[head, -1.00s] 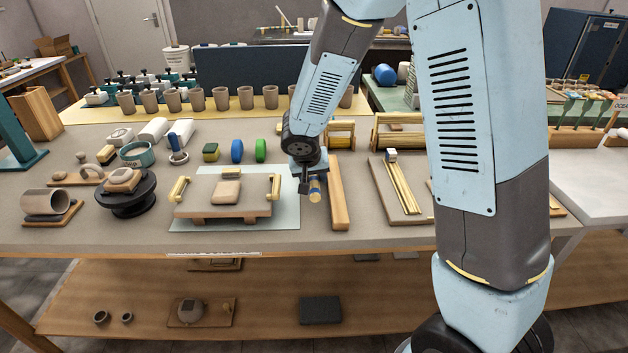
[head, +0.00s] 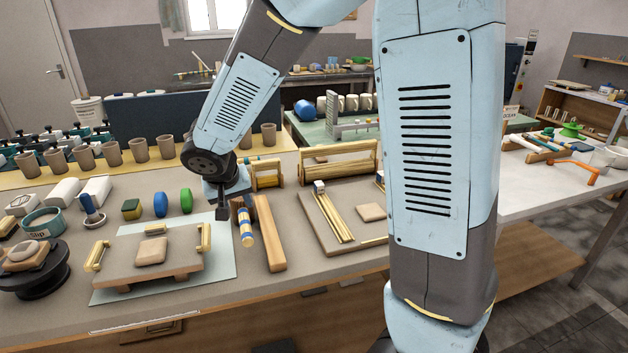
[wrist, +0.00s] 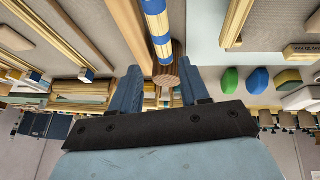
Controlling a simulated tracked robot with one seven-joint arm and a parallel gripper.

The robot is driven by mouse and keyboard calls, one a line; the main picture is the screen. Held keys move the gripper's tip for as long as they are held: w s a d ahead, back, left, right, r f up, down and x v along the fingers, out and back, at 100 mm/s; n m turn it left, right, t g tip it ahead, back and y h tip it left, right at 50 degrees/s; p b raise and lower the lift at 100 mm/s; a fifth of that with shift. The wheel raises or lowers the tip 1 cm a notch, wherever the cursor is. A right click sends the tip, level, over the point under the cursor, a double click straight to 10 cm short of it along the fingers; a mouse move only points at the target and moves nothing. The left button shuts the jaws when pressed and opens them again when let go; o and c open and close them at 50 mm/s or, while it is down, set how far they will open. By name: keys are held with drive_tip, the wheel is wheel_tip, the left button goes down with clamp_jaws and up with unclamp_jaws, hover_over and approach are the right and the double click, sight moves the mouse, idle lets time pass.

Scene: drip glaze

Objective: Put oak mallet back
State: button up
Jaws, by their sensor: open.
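A short rod with blue and yellow bands (head: 246,231) lies on the bench between the pale blue mat and a long wooden bar. In the wrist view the banded rod (wrist: 157,30) ends in a round brown wooden piece (wrist: 167,74), which looks like the mallet with its head. My gripper (head: 223,212) is at the far end of the rod in the head view, just above the bench. In the wrist view my gripper (wrist: 160,68) is open, and the wooden piece shows between its two blue fingers. Nothing is held; I cannot tell whether they touch.
A wooden bar (head: 268,232) lies close to the right. A board with handles (head: 150,250) stands on the pale blue mat (head: 215,272) to the left. Wooden racks (head: 340,163) stand behind.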

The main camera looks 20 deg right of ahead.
drive_tip(key=s+d+r, duration=0.4)
drive_tip(key=d+r, duration=0.2)
drive_tip(key=d, duration=0.1)
drive_tip(key=s+d+r, duration=0.5)
drive_tip(key=d, duration=0.2)
drive_tip(key=s+d+r+y, duration=0.1)
drive_tip(key=s+d+r, duration=0.1)
drive_tip(key=s, duration=0.4)
drive_tip(key=s+d+r+y, duration=0.1)
drive_tip(key=s+d+r, duration=0.2)
drive_tip(key=s, duration=0.4)
drive_tip(key=shift+d, duration=0.2)
